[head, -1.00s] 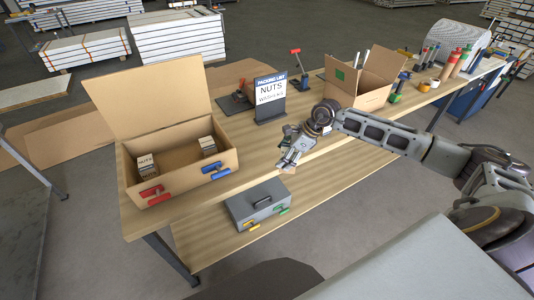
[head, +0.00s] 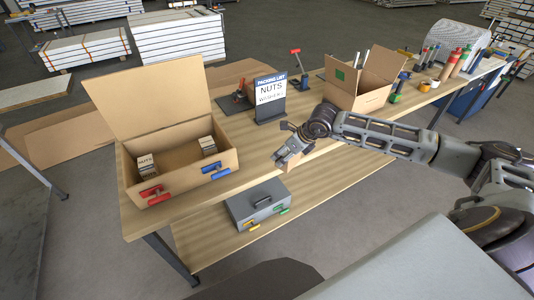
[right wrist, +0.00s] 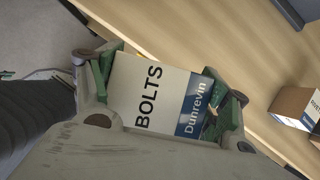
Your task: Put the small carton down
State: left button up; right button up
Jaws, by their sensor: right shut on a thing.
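In the head view the right gripper (head: 286,155) holds the carton (head: 294,158) near the table's front edge, right of the large open box. I cannot tell whether the carton touches the tabletop. My left gripper is not in view.
A large open carton (head: 190,178) with small cartons inside stands at the table's left end. A packing list sign (head: 270,100) reads "NUTS". Another open box (head: 365,90) is to the right. A grey toolbox (head: 258,203) sits on the lower shelf. Bare tabletop (head: 250,150) lies between.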

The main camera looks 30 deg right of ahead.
jog(key=m+h, duration=0.1)
jog(key=m, duration=0.1)
jog(key=m+h, duration=0.2)
jog(key=m, duration=0.1)
jog(key=shift+w+d+r+m+t, duration=0.15)
jog(key=shift+w+r+m+t, duration=0.1)
jog(key=shift+r+m+t, duration=0.05)
jog(key=m+h, duration=0.1)
jog(key=m, duration=0.2)
jog(key=m+h, duration=0.1)
jog(key=m, duration=0.1)
jog(key=shift+w+d+r+g+h, duration=0.2)
jog(key=shift+d+g+h, duration=0.1)
jog(key=shift+g, duration=0.1)
jog(key=m+h, duration=0.1)
jog(key=m, duration=0.1)
jog(key=m+g, duration=0.1)
jog(key=m, duration=0.2)
jog(key=shift+d+g+h, duration=0.1)
jog(key=shift+g+h, duration=0.2)
jog(key=shift+h, duration=0.1)
jog(key=m+g, duration=0.1)
jog(key=m, duration=0.2)
jog(key=m+g+h, duration=0.1)
jog(key=m, duration=0.1)
jog(key=shift+s+m+g, duration=0.1)
jog(key=shift+m+g, duration=0.3)
jog(key=shift+m, duration=0.4)
jog(key=shift+r, duration=0.1)
